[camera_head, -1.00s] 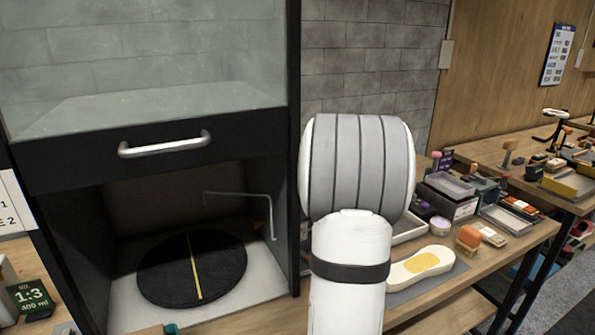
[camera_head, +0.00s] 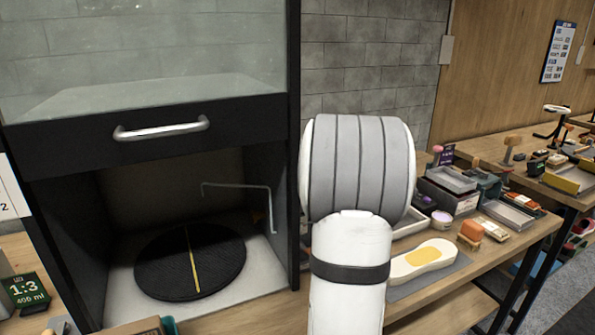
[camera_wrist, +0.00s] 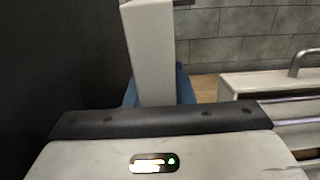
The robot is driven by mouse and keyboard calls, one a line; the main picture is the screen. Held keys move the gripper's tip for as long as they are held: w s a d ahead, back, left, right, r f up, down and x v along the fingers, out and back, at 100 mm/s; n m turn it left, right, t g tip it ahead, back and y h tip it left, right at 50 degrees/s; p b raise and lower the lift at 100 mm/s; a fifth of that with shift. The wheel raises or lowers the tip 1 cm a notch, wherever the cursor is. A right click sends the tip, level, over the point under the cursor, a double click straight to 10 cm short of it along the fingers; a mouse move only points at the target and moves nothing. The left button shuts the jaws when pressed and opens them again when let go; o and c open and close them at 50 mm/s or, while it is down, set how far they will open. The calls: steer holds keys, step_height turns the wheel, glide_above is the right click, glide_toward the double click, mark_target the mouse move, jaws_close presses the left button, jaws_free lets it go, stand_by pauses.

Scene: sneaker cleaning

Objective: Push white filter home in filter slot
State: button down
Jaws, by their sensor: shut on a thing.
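In the wrist view, a plain white upright block (camera_wrist: 151,50), which looks like the white filter, rises beyond the dark front edge of my gripper (camera_wrist: 158,98). Blue parts show on both sides of the block's lower end. My gripper is shut on this block; the fingertips themselves are mostly hidden behind the gripper body. The filter slot cannot be made out in either view. In the head view my own white and grey arm stands in front of the cabinet's right side and hides my gripper and the filter.
A dark cabinet with a glass front and metal handle (camera_head: 160,131) stands at left. Inside are a round black turntable (camera_head: 160,270) with a yellow stripe and a thin bent rod (camera_head: 237,187). At right, a bench holds a white sole (camera_head: 423,260), an orange-topped brush (camera_head: 470,231) and trays.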

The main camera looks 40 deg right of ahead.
steer(key=shift+f+b, duration=0.95)
steer(key=c, duration=1.6)
jaws_free()
steer(key=o, duration=0.4)
steer(key=shift+f, duration=0.1)
steer(key=shift+o, duration=0.2)
steer(key=shift+a, duration=0.1)
steer(key=v, duration=0.7)
steer(key=shift+s+r, duration=0.2)
steer(key=shift+s, duration=0.2)
